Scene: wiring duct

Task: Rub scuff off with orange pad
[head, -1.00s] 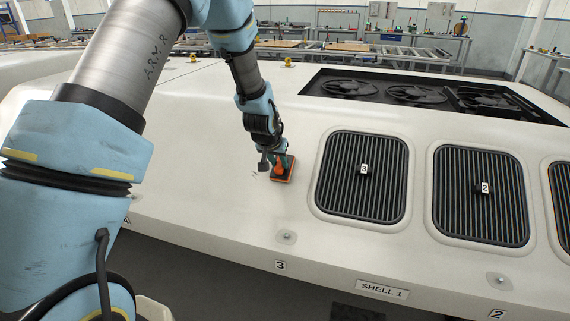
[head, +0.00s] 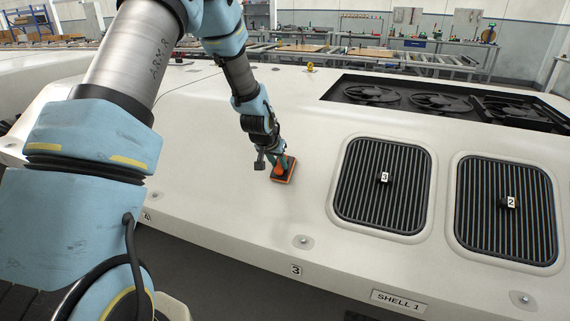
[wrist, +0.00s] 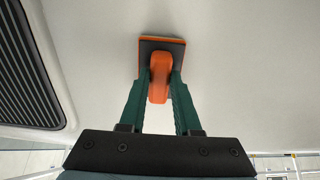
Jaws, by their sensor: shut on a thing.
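The orange pad (head: 285,178) has an orange handle and a dark block with an orange edge. It sits against the white shell (head: 225,180), left of the vent grille marked 3. My gripper (head: 279,160) is shut on the pad's handle. In the wrist view, the green fingers of my gripper (wrist: 160,84) hold the handle of the pad (wrist: 160,41) from both sides. The pad appears flat on the shell; I cannot tell how hard it presses. No scuff shows now; the spot where a faint mark showed earlier appears covered by the pad.
The black vent grille 3 (head: 384,183) and vent grille 2 (head: 506,209) lie to the right. A recessed fan bay (head: 440,100) is behind them. A bolt (head: 304,241) sits near the shell's front edge. The shell left of the pad is clear.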

